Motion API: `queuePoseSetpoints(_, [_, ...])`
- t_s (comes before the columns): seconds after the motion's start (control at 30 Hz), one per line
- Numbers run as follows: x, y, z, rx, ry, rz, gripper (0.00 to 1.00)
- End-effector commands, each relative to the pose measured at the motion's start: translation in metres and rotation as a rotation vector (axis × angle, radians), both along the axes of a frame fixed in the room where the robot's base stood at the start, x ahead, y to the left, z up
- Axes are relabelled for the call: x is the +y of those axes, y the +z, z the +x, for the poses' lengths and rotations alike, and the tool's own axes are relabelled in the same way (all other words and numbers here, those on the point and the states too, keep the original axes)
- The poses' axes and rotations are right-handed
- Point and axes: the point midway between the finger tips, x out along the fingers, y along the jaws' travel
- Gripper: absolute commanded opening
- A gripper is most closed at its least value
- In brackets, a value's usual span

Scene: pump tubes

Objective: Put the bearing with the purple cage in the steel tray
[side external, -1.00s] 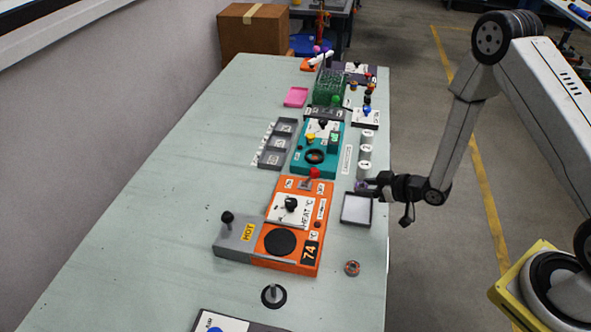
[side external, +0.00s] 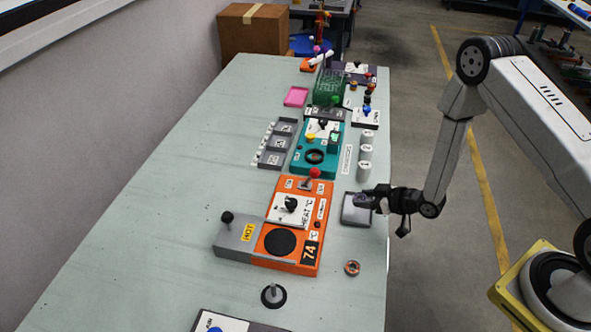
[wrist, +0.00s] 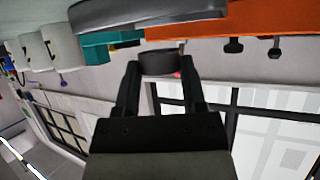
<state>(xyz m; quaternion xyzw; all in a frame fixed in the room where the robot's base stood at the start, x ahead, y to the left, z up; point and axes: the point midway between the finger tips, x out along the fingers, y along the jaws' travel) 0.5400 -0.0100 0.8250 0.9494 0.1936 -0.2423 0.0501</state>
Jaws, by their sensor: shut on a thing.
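The steel tray (side external: 355,222) lies near the right edge of the bench, to the right of the orange unit. My gripper (side external: 363,201) is over the tray's upper part. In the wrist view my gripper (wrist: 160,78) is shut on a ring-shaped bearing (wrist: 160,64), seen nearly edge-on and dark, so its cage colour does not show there. The tray's grey edge (wrist: 150,14) shows just beyond the bearing. I cannot tell the exact height of the bearing above the tray.
A second bearing, with a reddish-orange cage (side external: 352,268), lies on the bench below the tray. The orange heater unit (side external: 296,228) stands left of the tray. Several white cylinders (side external: 366,153) stand beyond it. The bench's left side is clear.

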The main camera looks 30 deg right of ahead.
Motion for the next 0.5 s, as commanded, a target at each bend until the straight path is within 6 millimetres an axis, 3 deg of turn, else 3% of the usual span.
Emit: queuePoseSetpoints(0.5, [0.0, -0.033, 0.0, 0.0, 0.0, 0.001, 0.0])
